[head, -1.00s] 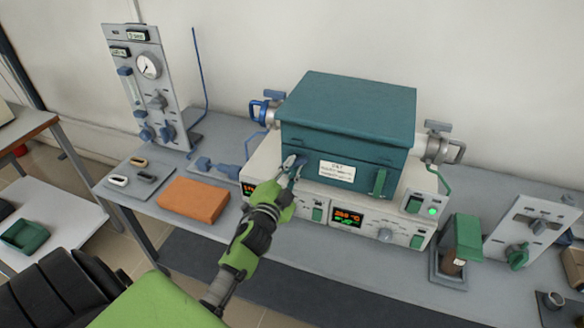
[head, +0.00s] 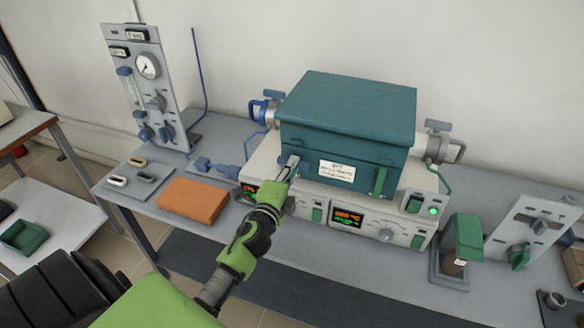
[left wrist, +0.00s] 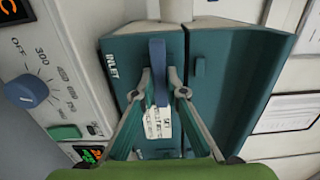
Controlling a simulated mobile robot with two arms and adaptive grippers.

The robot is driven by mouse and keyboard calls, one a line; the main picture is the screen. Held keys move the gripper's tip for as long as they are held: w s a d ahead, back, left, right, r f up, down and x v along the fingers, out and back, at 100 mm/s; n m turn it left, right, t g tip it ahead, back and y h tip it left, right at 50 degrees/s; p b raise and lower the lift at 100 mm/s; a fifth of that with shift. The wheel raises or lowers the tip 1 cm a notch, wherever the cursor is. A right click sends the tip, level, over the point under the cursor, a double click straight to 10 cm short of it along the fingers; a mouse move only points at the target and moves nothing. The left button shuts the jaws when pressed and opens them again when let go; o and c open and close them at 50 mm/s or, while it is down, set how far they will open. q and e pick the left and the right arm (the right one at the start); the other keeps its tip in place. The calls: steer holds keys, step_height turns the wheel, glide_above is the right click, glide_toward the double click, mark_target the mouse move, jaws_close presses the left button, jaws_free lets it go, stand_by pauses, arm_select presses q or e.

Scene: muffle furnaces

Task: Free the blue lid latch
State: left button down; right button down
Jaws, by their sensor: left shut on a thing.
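The teal muffle furnace (head: 350,110) stands with its lid down on a pale control base. The blue lid latch (left wrist: 157,62) is on its front; in the left wrist view it lies between the fingertips. My left gripper (head: 288,168) is at the left end of the furnace front, shut on this latch; it also shows in the left wrist view (left wrist: 160,82). In the head view the gripper mostly hides the latch. A green latch (head: 380,181) sits at the right end of the furnace front. My right gripper is not in view.
An orange brick (head: 193,200) lies left of the furnace. A gauge panel (head: 150,95) stands at the back left. A green-topped device (head: 464,238) and a valve panel (head: 527,232) stand at the right. Lit displays and knobs are just below my gripper.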

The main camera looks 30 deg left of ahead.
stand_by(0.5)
arm_select(q)
steer(key=c, duration=2)
jaws_free()
steer(key=shift+c, duration=0.2)
steer(key=v, duration=1.2)
